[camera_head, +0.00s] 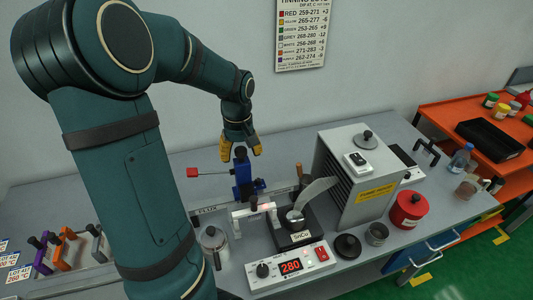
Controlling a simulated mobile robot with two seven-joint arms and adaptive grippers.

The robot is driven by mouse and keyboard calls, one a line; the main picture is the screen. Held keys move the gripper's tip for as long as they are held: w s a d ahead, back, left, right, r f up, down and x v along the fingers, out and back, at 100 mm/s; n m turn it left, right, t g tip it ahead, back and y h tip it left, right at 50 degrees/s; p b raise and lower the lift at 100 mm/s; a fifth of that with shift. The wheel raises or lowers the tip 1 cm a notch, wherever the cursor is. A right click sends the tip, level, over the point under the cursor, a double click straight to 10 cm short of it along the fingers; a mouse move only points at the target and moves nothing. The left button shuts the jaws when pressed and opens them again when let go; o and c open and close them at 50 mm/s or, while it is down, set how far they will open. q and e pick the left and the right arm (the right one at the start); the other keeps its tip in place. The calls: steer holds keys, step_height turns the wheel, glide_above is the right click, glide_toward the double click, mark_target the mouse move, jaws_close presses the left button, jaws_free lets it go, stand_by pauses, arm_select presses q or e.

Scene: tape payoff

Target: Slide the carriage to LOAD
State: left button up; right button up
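The blue carriage (243,180) stands upright on the back rail, behind the solder pot, with a dark knob on top. A thin arm with a red end (193,172) sticks out to its left. My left gripper (241,150) has yellow fingers pointing down above the carriage. The fingers are spread apart, with the knob between or just below them; I cannot tell whether they touch it. No LOAD label is readable. My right gripper is out of view.
The solder pot marked SnCu (297,240) and its controller reading 280 (290,267) stand in front. A grey finned unit (357,175) stands to the right, near a red can (409,209). A metal jar (214,240) and colored clamps (65,245) are at left.

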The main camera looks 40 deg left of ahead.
arm_select(q)
steer(key=shift+r, duration=0.15)
steer(key=shift+r+p, duration=2.9)
steer(key=shift+r, duration=0.45)
